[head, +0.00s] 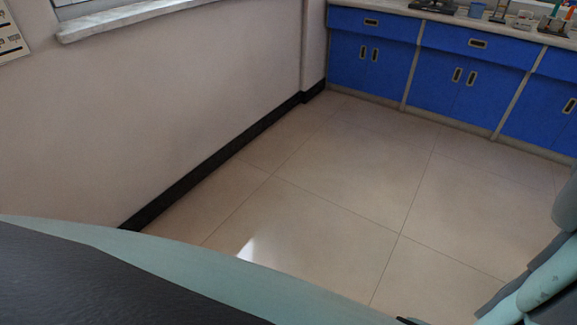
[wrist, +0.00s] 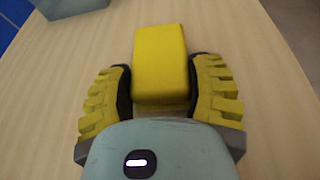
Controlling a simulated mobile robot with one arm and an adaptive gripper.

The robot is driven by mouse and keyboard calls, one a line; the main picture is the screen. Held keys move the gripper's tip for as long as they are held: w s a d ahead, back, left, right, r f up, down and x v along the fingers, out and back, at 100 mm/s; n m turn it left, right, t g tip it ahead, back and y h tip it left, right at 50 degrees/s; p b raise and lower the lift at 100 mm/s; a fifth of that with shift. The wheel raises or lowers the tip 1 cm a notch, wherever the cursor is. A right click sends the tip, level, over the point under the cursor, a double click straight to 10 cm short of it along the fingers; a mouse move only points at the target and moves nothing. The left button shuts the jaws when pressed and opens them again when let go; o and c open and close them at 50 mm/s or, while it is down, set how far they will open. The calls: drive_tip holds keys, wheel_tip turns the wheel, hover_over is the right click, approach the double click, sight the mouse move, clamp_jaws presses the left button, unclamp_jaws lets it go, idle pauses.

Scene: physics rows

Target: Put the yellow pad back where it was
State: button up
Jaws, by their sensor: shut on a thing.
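The yellow pad (wrist: 160,58) is a block with rounded edges, in the middle of the wrist view. My gripper (wrist: 160,88) has ribbed yellow and black fingers on either side of the pad's near end, and it is shut on the pad. The pad is over a light wood-grain surface (wrist: 60,100). I cannot tell whether it touches that surface. The head view does not show the pad or the gripper.
A grey-green object (wrist: 72,7) stands at the top left of the wrist view. In the head view, blue cabinets (head: 375,50) line the far wall under a counter with small lab items. The tiled floor (head: 330,190) before them is clear.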

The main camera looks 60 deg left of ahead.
drive_tip(key=shift+f, duration=0.2)
drive_tip(key=o, duration=1.3)
drive_tip(key=shift+c, duration=0.2)
drive_tip(key=shift+r, duration=0.15)
drive_tip(key=shift+s+a+r, duration=0.2)
drive_tip(key=shift+a+r, duration=0.05)
drive_tip(key=shift+a, duration=0.2)
drive_tip(key=p+v, duration=0.1)
drive_tip(key=v, duration=1)
